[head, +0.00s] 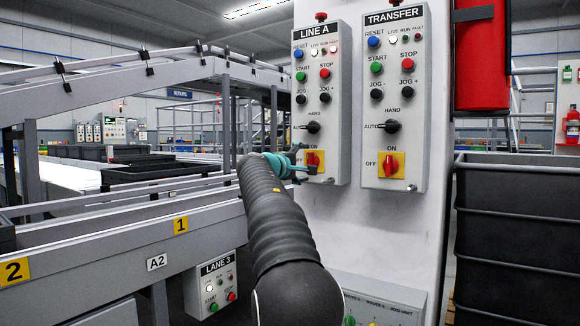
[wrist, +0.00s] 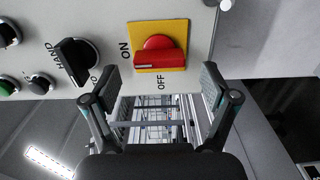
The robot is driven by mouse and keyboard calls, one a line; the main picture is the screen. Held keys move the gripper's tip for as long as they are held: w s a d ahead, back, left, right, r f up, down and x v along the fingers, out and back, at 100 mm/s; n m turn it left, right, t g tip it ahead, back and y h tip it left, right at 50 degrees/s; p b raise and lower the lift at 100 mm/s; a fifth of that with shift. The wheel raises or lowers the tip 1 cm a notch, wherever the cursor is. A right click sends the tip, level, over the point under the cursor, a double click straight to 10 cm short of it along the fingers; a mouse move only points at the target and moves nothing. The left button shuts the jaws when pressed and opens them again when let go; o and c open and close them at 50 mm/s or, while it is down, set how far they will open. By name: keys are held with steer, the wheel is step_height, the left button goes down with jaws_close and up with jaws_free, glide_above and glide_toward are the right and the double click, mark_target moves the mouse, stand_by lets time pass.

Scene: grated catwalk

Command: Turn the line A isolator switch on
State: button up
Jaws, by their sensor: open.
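The line A isolator switch is a red rotary knob (head: 313,160) on a yellow plate, low on the LINE A panel (head: 329,122). In the wrist view the knob (wrist: 160,57) is between and just beyond my fingertips. That view is turned, with ON at the plate's left and OFF below it. The knob's bar lies level there, with a pale mark on its left end, lined up with the ON label. My gripper (wrist: 159,78) is open and empty, one finger each side of the plate. In the head view my gripper (head: 302,164) partly covers the switch's left side.
The black HAND/AUTO selector (wrist: 76,60) is close beside my left finger. The TRANSFER panel (head: 400,110), with a similar red and yellow switch (head: 389,165), is to the right. Conveyor rails (head: 110,205) run on the left. Black crates (head: 515,235) stand at the right.

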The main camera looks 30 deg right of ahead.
steer(key=v, duration=0.8)
stand_by(0.4)
step_height(320, 180, down, 15)
steer(key=a+m+g+y, duration=0.1)
steer(key=a+y, duration=0.1)
steer(key=y, duration=0.2)
steer(key=s+a+f+m+y+p, duration=0.1)
steer(key=s+a+f+y, duration=0.3)
steer(key=s+a+f, duration=0.25)
steer(key=s+a+f+y+p, duration=0.2)
steer(key=s+a+y, duration=0.1)
steer(key=s+a, duration=0.5)
steer(key=s+a+f+m+y+p, duration=0.1)
steer(key=s+a+f+y+p, duration=0.1)
steer(key=s+a, duration=0.6)
steer(key=s+a+f+m+y+p, duration=0.1)
steer(key=s+a+f+y+p, duration=0.1)
steer(key=s+a, duration=0.6)
steer(key=s+y+p, duration=0.1)
steer(key=s, duration=0.5)
steer(key=shift+f+y+p, duration=0.3)
steer(key=shift+f+p, duration=0.05)
steer(key=shift+f, duration=0.05)
